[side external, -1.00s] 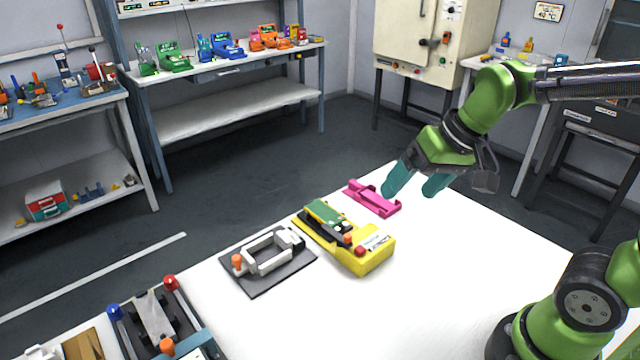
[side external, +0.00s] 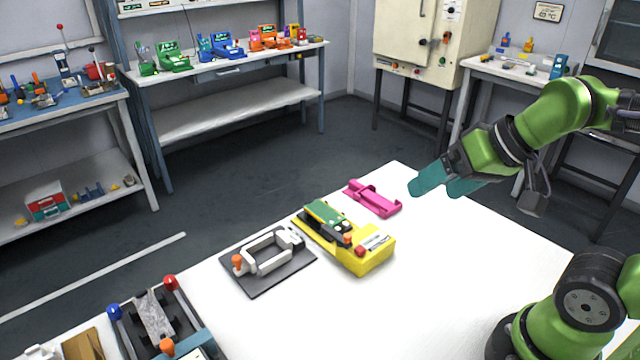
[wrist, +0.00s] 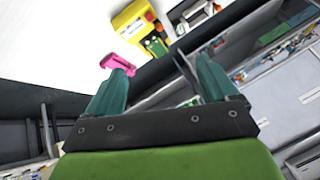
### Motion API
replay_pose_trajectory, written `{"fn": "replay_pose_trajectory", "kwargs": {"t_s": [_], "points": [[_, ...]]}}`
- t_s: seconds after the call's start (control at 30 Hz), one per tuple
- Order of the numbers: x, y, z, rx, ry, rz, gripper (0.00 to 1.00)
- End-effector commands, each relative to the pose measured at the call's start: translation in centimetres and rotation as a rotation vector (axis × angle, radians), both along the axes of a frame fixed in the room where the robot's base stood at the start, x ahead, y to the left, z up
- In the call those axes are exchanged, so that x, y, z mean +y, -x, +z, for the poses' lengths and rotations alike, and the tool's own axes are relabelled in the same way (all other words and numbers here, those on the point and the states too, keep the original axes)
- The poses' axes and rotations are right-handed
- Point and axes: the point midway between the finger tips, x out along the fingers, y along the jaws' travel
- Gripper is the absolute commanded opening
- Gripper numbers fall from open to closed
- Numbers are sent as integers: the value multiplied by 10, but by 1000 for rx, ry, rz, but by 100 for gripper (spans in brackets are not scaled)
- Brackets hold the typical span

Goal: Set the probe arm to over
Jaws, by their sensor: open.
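A yellow tester (side external: 372,262) sits on the white table, with a green board (side external: 324,212) on its far left part. A dark arm-like part (side external: 337,237) with an orange knob (side external: 347,239) lies along it; I take this as the probe arm, but its exact position is too small to tell. The tester also shows at the top of the wrist view (wrist: 128,17). My gripper (side external: 432,188) has teal fingers, is open and empty, and is above the table's far right side, apart from the tester. Its fingers also show in the wrist view (wrist: 162,65).
A pink cradle (side external: 373,199) lies beyond the tester. A dark plate (side external: 262,284) with a white frame and orange knob lies left of it. A fixture with red and blue knobs (side external: 170,283) is at front left. The table's right side (side external: 470,270) is clear.

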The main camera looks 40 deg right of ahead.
Motion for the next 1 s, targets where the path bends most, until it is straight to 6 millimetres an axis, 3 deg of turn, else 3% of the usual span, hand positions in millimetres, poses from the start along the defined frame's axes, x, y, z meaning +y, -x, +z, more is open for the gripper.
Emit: {"fn": "replay_pose_trajectory", "kwargs": {"t_s": [0.33, 0.5, 0.6, 0.67, 0.77, 1.0], "points": [[0, 0, 0, 0, 0, 0, 85], [8, -3, -9, 45, -4, 35, 59], [15, -18, -12, 101, -14, 67, 44], [20, -31, -12, 164, -43, 44, 44], [27, -58, -13, 300, -123, -104, 44], [38, -118, -23, 578, -272, -746, 44]]}}
